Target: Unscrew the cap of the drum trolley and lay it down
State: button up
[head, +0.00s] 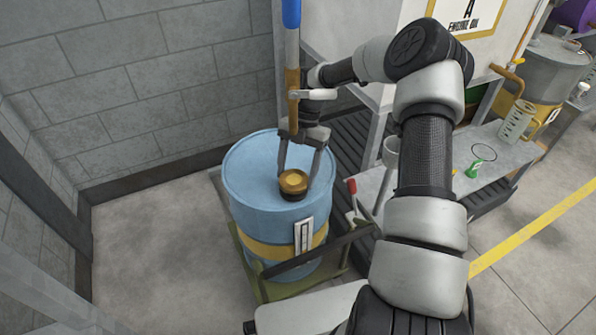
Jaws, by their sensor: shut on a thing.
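A yellow-brown round cap (293,181) sits at the front part of the top of a blue drum (253,168). The drum stands on an olive-green trolley (243,268) and has a yellow band around it. My gripper (294,176) points down over the drum top, with one finger on each side of the cap, and is shut on it. A dark ring shows just under the cap. I cannot tell whether the cap is still seated on its neck or slightly raised.
A grey bench (440,180) on the right holds a small green item (474,169) and a clear jug (516,122). A block wall (150,85) is at the left. The floor (150,240) left of the drum is clear.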

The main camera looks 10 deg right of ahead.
aim_at(294, 175)
jog(key=shift+s+f, duration=0.25)
jog(key=shift+f, duration=0.1)
jog(key=shift+o, duration=0.2)
jog(key=n, duration=0.1)
jog(key=n+h, duration=0.1)
jog(key=n, duration=0.1)
jog(key=n+g, duration=0.1)
jog(key=n, duration=0.1)
jog(key=shift+w+a+h, duration=0.2)
jog(key=shift+a+h, duration=0.1)
jog(key=shift+h, duration=0.1)
jog(key=shift+c, duration=0.7)
jog(key=shift+p+v, duration=0.9)
jog(key=shift+v, duration=0.1)
jog(key=shift+s+a+r+p, duration=0.1)
jog(key=shift+r+p, duration=0.9)
jog(key=shift+r, duration=0.5)
jog(key=shift+s+a+r+p, duration=0.1)
jog(key=shift+r+p, duration=0.9)
jog(key=shift+r, duration=0.55)
